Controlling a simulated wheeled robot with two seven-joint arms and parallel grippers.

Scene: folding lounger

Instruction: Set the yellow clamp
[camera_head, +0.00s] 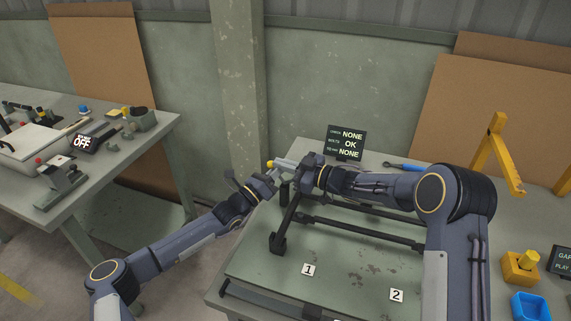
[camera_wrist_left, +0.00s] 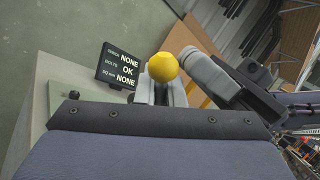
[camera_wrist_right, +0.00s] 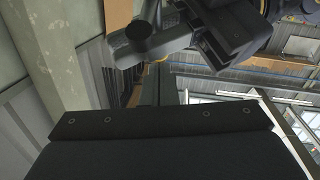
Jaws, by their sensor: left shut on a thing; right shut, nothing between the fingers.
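The yellow clamp shows as a round yellow knob (camera_head: 270,163) on a pale grey bar, at the back left corner of the work table. The knob is also large in the left wrist view (camera_wrist_left: 162,67), straight ahead of the wrist. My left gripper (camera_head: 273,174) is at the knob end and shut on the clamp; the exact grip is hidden. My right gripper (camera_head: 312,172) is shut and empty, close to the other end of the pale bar. I cannot tell whether it touches the bar. A dark frame (camera_head: 360,233) lies on the table below both grippers.
A display (camera_head: 346,143) reading NONE, OK, NONE stands behind the grippers. A blue-handled tool (camera_head: 407,167), a yellow stand (camera_head: 497,150), a yellow block (camera_head: 520,267) and a blue bin (camera_head: 530,306) are to the right. A second table (camera_head: 150,150) stands left.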

